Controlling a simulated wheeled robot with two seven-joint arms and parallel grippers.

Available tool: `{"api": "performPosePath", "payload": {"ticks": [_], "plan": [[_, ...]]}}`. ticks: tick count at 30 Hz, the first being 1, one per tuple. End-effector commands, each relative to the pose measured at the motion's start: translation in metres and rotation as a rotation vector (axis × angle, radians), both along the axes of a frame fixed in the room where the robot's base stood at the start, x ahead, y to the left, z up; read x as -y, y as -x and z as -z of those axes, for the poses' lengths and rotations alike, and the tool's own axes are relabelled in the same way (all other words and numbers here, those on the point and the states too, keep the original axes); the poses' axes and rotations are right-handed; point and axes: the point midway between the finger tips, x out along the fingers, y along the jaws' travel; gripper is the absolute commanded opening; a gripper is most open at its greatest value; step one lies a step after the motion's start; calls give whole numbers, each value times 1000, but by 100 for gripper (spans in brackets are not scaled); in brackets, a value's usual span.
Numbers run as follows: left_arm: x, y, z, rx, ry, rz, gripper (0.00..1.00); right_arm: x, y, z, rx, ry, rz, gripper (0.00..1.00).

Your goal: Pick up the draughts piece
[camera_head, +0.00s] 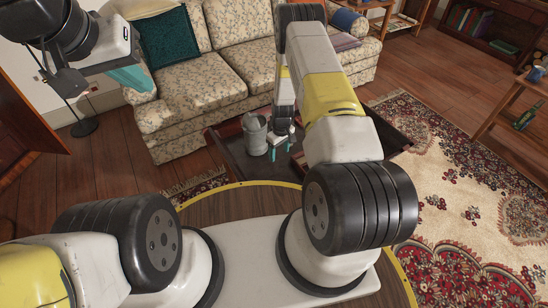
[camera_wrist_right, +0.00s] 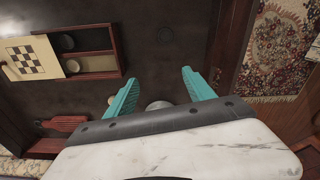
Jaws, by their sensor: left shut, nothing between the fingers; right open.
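My right gripper (camera_wrist_right: 154,88) is open, its two teal fingers apart above a dark tabletop (camera_wrist_right: 130,25). It also shows in the head view (camera_head: 282,144), low over the table. A grey rounded thing (camera_wrist_right: 158,104) shows between the finger bases, mostly hidden by the gripper body; I cannot tell what it is. A dark round disc (camera_wrist_right: 165,35), possibly a draughts piece, lies on the tabletop ahead of the fingers. Another dark disc (camera_wrist_right: 67,42) sits in a compartment of a wooden game box (camera_wrist_right: 88,64). My left gripper (camera_head: 132,77) is shut and empty, in front of the sofa.
A checkered board (camera_wrist_right: 32,58) lies at the game box's left. A grey pitcher-like vessel (camera_head: 254,137) stands on the table left of my right gripper. A floral sofa (camera_head: 200,90) is behind the table. A patterned rug (camera_head: 460,180) covers the floor at right.

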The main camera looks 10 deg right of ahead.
Motion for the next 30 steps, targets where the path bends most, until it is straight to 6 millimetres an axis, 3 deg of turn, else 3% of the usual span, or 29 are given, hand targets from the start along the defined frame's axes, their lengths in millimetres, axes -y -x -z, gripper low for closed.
{"api": "performPosePath", "payload": {"ticks": [1,6,24,30], "plan": [[0,0,0,0,0,0,0,0,11,28,-19,7,-18,62],[0,0,0,0,0,0,0,1,32,76,-42,20,-62,62],[0,0,0,0,0,0,0,-4,39,154,-49,22,-72,62],[0,0,0,0,0,0,0,-4,39,165,-49,22,-73,62]]}}
